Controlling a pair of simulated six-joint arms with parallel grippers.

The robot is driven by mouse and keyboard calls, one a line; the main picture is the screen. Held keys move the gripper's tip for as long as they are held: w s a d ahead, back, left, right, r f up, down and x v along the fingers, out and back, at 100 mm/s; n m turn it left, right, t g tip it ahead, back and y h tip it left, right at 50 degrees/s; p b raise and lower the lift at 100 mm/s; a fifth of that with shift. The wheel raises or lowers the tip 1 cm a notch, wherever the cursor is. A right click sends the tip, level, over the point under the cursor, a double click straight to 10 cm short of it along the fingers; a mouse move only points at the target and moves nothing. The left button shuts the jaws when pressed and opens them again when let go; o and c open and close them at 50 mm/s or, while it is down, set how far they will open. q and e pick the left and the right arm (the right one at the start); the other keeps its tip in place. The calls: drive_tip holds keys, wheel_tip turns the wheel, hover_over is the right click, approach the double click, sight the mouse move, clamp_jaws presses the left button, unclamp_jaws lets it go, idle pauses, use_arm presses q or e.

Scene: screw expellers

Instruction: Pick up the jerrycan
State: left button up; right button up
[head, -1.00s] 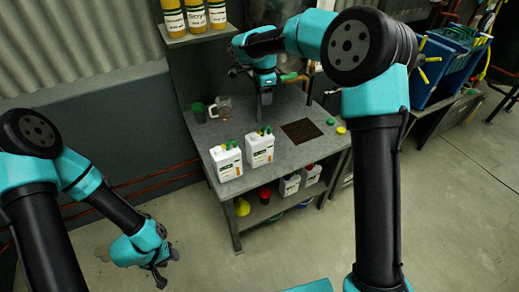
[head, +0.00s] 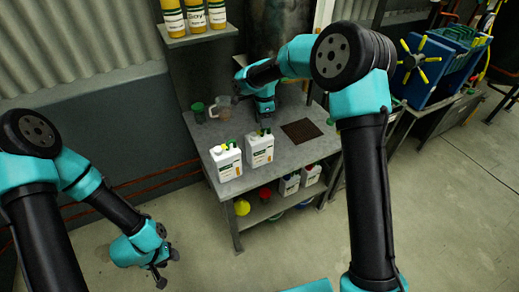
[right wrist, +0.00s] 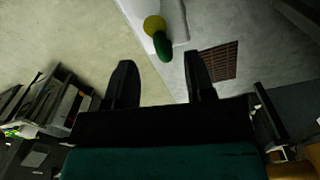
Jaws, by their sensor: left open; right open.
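Two white jerrycans with green handles and yellow caps stand upright on the grey workbench (head: 190,118): the left one (head: 227,164) and the right one (head: 260,151). My right gripper (head: 266,122) is open and empty, just behind and above the right jerrycan's top. In the right wrist view a white jerrycan (right wrist: 178,18), its yellow cap and green handle showing, lies ahead of the open fingers (right wrist: 161,66), and they appear apart from it. My left gripper (head: 160,278) is open and empty, low over the floor left of the bench.
A green cup (head: 198,112) and a clear pitcher (head: 219,105) stand at the bench's back left. A dark grate (head: 302,131) is set in the bench to the right. More white jerrycans (head: 289,185) are on the lower shelf. Yellow bottles (head: 194,15) stand on a wall shelf.

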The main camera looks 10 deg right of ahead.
sight(260, 144)
drive_tip(key=shift+a+f, duration=0.15)
drive_tip(key=shift+f, duration=2.45)
clamp_jaws()
